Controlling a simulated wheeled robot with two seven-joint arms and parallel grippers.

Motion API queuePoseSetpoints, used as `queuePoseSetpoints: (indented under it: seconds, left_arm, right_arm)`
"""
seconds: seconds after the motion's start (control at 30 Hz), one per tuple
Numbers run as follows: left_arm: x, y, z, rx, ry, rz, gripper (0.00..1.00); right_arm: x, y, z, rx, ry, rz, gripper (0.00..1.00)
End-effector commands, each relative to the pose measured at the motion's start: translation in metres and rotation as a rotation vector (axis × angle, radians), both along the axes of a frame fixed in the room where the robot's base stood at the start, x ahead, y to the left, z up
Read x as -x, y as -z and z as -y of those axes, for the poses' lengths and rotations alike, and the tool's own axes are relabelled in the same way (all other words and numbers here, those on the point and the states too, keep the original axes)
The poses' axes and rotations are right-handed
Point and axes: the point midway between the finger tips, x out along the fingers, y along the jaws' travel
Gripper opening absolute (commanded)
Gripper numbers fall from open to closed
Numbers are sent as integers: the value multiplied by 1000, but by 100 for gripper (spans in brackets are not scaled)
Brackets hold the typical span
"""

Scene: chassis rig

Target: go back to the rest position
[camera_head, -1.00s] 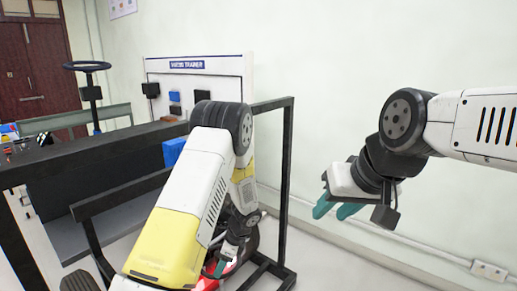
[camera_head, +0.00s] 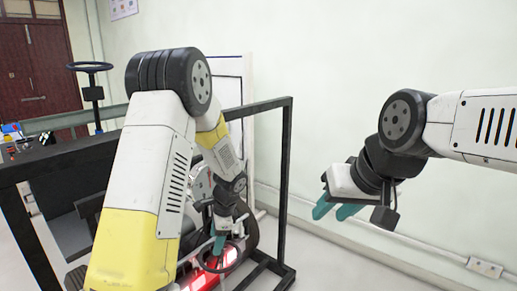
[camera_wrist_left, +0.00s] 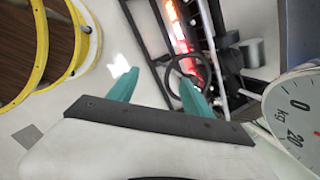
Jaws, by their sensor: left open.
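My left gripper (camera_head: 213,250) is low inside the black frame, beside the glowing red part, with its yellow and white arm coming down from the left. In the left wrist view the two teal fingers of this gripper (camera_wrist_left: 157,85) are spread apart with nothing between them. My right gripper (camera_head: 335,207) hangs in the air at the right, in front of the pale wall. Its two teal fingers show a gap and hold nothing.
The black frame (camera_head: 287,180) stands around my left gripper. A red-lit part (camera_head: 207,280) lies low there; a black ring (camera_wrist_left: 172,88) shows close to a finger. A kg dial (camera_wrist_left: 300,120) and yellow hoops (camera_wrist_left: 80,45) flank the wrist view. A handwheel (camera_head: 90,67) stands behind.

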Motion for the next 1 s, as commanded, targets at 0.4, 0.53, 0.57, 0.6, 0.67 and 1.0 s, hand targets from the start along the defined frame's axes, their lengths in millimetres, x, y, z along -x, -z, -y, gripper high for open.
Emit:
queuePoseSetpoints:
  seconds: [0.4,0.53,0.57,0.6,0.67,1.0]
  left_arm:
    - [77,-166,-15,321,-554,233,58]
    - [114,-204,-17,433,-717,292,58]
    - [122,-212,-17,460,-752,306,58]
    - [134,-222,-17,496,-799,321,58]
    - [152,-235,-16,549,-867,343,58]
    - [221,-268,-7,761,-1108,411,58]
  right_arm:
    - [0,0,0,0,0,0,36]
    - [0,0,0,0,0,0,36]
    - [0,0,0,0,0,0,36]
    - [0,0,0,0,0,0,36]
    - [0,0,0,0,0,0,36]
    - [0,0,0,0,0,0,36]
